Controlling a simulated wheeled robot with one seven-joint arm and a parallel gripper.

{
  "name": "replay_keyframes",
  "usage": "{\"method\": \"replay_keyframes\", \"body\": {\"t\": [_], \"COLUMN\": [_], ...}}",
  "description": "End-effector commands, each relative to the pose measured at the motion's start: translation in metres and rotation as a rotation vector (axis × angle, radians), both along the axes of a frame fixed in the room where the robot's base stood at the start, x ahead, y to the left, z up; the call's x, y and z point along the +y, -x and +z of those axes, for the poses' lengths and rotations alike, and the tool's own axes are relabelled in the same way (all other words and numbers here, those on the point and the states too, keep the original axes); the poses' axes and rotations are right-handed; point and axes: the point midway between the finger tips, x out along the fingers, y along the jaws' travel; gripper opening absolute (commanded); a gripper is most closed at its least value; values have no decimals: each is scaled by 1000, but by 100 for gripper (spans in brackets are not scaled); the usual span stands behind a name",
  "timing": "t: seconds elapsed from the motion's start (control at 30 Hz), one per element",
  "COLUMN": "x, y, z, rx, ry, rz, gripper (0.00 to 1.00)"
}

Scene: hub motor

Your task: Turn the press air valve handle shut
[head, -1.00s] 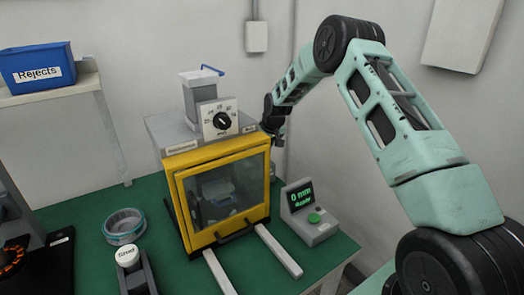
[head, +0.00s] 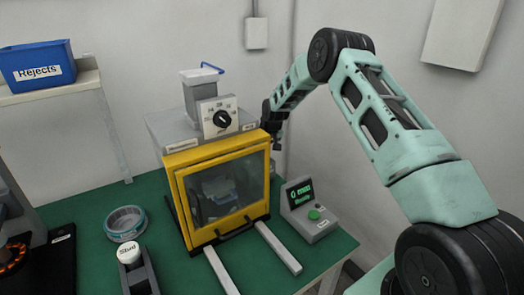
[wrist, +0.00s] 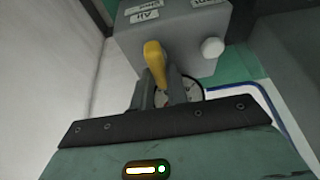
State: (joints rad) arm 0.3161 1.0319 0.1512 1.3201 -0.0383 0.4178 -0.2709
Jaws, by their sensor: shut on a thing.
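The yellow valve handle (wrist: 154,60) shows in the wrist view, in front of a grey box (wrist: 185,38). One label on the box reads "Air", upside down; its other line is hard to read. My gripper (wrist: 165,88) is shut on the handle, one dark finger on each side of it, with the handle's free end sticking out past the fingers. In the head view my gripper (head: 275,138) is at the right side of the yellow-framed press (head: 180,205); the handle is hidden there.
A round gauge shows partly behind my fingers, and a white knob (wrist: 212,47) sits right of the handle. A display unit (head: 308,210) stands right of the press. A wall (wrist: 50,60) is close on the left in the wrist view.

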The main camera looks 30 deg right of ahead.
Motion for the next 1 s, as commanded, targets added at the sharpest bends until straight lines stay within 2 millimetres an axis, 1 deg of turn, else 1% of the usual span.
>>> {"method": "replay_keyframes", "body": {"t": [0.17,0.37,1.0], "x": [-1,-2,-2], "y": [0,0,-1], "z": [-1,-2,-1], "rx": [-1,-2,-3], "ry": [-1,-2,-2], "rz": [42,159,756], "gripper": [0,0,0]}}
